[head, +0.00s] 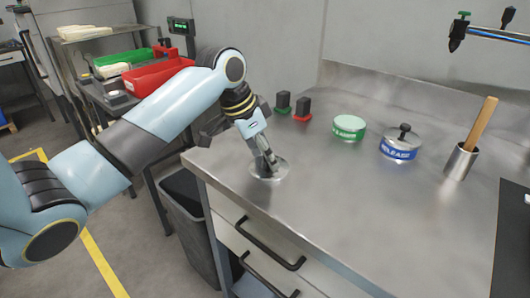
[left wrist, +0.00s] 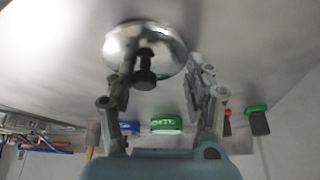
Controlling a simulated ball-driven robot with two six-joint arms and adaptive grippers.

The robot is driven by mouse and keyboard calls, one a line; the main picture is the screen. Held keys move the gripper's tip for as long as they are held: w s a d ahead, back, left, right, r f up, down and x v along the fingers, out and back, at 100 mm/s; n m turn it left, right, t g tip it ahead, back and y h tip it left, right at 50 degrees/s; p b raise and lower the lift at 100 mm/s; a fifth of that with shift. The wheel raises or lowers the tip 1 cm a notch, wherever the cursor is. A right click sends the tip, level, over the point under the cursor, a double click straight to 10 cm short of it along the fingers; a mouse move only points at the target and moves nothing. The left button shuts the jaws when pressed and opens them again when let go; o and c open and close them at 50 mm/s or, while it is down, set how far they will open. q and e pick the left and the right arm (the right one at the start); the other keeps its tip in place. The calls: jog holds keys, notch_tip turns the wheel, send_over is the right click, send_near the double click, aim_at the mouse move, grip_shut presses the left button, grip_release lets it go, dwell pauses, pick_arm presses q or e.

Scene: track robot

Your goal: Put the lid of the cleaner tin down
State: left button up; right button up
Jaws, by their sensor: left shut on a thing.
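The lid (head: 281,172), a round shiny metal disc, is at the near left part of the steel bench, under my left gripper (head: 270,163). In the left wrist view the lid (left wrist: 165,42) has a dark knob (left wrist: 146,76) between the fingers of my left gripper (left wrist: 163,68). The gripper is shut on the lid by its knob. The lid looks level, close to or on the bench top; I cannot tell if it touches. The green-labelled tin (head: 349,128) stands farther back on the bench, with no knobbed lid on it. My right gripper is not in view.
A blue-labelled tin (head: 399,146) with a knobbed lid stands right of the green one. A metal cup (head: 460,162) holds a wooden handle. The bench centre (head: 340,200) is clear.

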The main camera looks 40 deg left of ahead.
pick_arm(q)
jog(key=o, duration=1)
jog(key=shift+o, duration=0.2)
jog(key=p+v, duration=0.1)
jog(key=v, duration=1.1)
